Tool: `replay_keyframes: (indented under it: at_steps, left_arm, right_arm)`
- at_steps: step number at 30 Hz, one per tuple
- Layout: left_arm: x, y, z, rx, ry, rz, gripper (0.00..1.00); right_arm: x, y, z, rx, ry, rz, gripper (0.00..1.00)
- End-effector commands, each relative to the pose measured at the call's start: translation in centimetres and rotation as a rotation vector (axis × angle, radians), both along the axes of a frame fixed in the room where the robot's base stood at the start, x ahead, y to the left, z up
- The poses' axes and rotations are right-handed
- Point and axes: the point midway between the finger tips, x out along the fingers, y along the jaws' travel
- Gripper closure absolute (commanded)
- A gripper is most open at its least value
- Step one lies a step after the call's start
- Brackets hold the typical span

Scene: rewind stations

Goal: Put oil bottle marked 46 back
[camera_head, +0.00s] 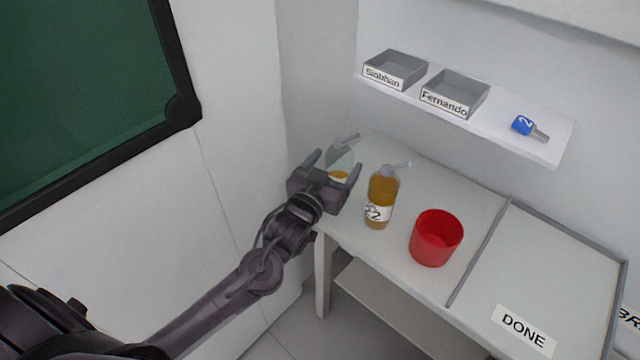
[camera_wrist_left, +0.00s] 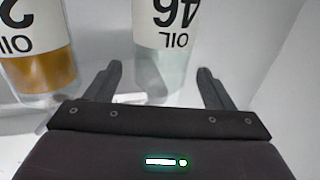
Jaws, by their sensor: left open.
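The oil bottle marked 46 (camera_head: 342,157) is clear with a little amber oil and a grey spout. It stands at the back left of the table, its lower part hidden by my gripper in the head view. Its label, upside down, reads OIL 46 in the left wrist view (camera_wrist_left: 178,28). My left gripper (camera_head: 337,161) is open. In the left wrist view its fingers (camera_wrist_left: 159,68) point at the bottle, one toward each side; I cannot tell whether they reach around it. My right gripper is not in view.
A fuller amber oil bottle (camera_head: 381,189), its label ending in 2, stands close to the right. A red cup (camera_head: 436,238) is further right, before the DONE area (camera_head: 561,262). A shelf (camera_head: 500,125) above holds the Siobhan (camera_head: 394,70) and Fernando (camera_head: 455,94) trays and a blue-headed tool (camera_head: 523,125).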

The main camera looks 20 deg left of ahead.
Motion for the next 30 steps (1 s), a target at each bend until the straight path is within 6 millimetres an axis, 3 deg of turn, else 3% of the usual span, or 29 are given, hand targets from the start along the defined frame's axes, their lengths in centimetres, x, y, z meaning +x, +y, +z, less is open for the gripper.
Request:
replay_keyframes:
  at_steps: [6, 12, 18, 30]
  left_arm:
    - [-4.8, 0.5, -0.2, 0.000, 0.003, 0.000, 0.24]
    - [-7.5, 0.7, -0.2, -0.001, 0.003, 0.000, 0.24]
    - [-8.5, 0.8, 0.0, 0.000, -0.001, 0.001, 0.24]
    - [-8.5, 0.8, 0.0, 0.000, 0.000, 0.001, 0.24]
  right_arm:
    - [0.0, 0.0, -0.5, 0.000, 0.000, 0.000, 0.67]
    - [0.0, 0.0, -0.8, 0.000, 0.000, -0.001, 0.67]
    - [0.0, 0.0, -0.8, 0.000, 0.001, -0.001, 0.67]
    - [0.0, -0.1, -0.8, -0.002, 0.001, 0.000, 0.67]
